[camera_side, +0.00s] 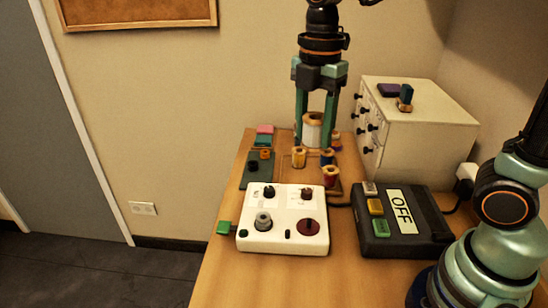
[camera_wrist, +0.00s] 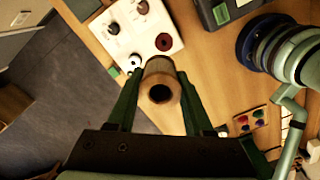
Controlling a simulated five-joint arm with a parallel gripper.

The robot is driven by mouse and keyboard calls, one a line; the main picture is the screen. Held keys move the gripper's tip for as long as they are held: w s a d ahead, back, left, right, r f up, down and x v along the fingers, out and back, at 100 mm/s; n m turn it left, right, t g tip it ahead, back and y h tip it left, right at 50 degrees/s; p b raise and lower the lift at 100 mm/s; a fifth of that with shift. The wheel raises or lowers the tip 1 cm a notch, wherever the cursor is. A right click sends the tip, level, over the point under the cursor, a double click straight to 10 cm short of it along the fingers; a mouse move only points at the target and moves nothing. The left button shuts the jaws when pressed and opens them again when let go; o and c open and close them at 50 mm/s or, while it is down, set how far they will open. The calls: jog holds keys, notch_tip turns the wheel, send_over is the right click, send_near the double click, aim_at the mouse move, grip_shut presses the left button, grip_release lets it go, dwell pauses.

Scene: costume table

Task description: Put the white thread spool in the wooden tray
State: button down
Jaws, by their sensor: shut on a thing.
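The white thread spool (camera_side: 313,130), with tan ends, is between the fingertips of my gripper (camera_side: 315,122) in the side view. My gripper is shut on it and points down. The spool appears upright, just behind the small coloured spools; its height above the table is hard to judge. In the wrist view the spool (camera_wrist: 160,85) shows end-on with a dark centre hole, between both green fingers. The wooden tray (camera_side: 284,168) appears as a low brown rim around the yellow, blue and red spools, partly hidden by them and the white control box.
A white control box (camera_side: 284,233) with knobs stands in front, and a black box marked OFF (camera_side: 402,226) stands to its right. A white drawer cabinet (camera_side: 420,125) is at the back right. A dark green mat (camera_side: 258,174) with small items lies at left.

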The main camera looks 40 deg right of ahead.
jog(key=w+d+f, duration=0.3)
jog(key=w+d, duration=0.3)
jog(key=w, duration=0.2)
jog(key=w+d+f, duration=0.2)
jog(key=w+d, duration=0.4)
jog(key=w, duration=0.2)
jog(key=f, duration=1.9)
jog(key=shift+s+d+f, duration=0.15)
jog(key=shift+d+f, duration=0.05)
jog(key=shift+f, duration=0.2)
jog(key=shift+f, duration=0.15)
jog(key=shift+c, duration=1.5)
grip_release()
